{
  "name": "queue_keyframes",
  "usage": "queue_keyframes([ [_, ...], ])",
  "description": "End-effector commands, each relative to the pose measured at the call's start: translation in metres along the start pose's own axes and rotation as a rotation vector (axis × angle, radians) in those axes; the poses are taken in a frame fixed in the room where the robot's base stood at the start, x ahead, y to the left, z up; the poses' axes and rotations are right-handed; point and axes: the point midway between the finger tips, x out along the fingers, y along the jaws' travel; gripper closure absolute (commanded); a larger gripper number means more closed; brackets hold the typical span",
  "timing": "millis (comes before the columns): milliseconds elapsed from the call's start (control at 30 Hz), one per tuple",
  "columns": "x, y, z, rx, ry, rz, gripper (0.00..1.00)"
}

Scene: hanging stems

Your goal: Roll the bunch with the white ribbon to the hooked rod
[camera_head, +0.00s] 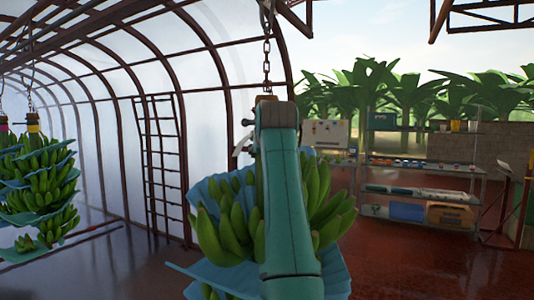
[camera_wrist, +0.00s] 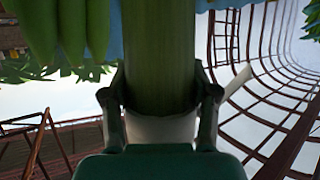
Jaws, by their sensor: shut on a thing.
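The bunch with the white ribbon (camera_head: 222,226) hangs on a chain (camera_head: 266,62) in the middle of the head view, partly hidden behind my arm. Its green bananas have blue sheets between them. In the wrist view, my gripper (camera_wrist: 160,88) is shut on its thick green stem (camera_wrist: 160,50), one finger on each side. The white ribbon (camera_wrist: 160,128) wraps the stem near the finger bases, and a loose end sticks out to the right. I cannot pick out the hooked rod with certainty in either view.
A dark ladder (camera_head: 163,165) leans by the translucent wall. Shelves (camera_head: 420,188) with boxes stand at the back right. The red floor (camera_head: 410,265) at the right front looks clear.

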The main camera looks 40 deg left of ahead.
Motion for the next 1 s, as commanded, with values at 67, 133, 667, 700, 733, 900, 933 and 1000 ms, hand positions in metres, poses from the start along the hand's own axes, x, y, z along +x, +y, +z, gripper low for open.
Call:
queue_keyframes([
  [67,0.001,-0.001,0.0,0.0,0.0,-0.001,1.0],
  [133,0.001,-0.001,0.0,0.001,0.001,-0.001,0.31],
  [667,-0.006,-0.001,0.0,0.002,0.001,-0.002,0.16],
  [700,-0.009,-0.001,0.0,0.002,0.003,-0.002,0.16],
  [733,-0.012,-0.001,0.0,0.002,0.002,-0.002,0.16],
  [900,-0.037,-0.001,0.0,0.002,0.004,-0.002,0.16],
  [933,-0.043,-0.001,-0.001,0.001,0.004,-0.002,0.16],
  [1000,-0.056,-0.001,-0.001,0.001,0.004,-0.002,0.16],
])
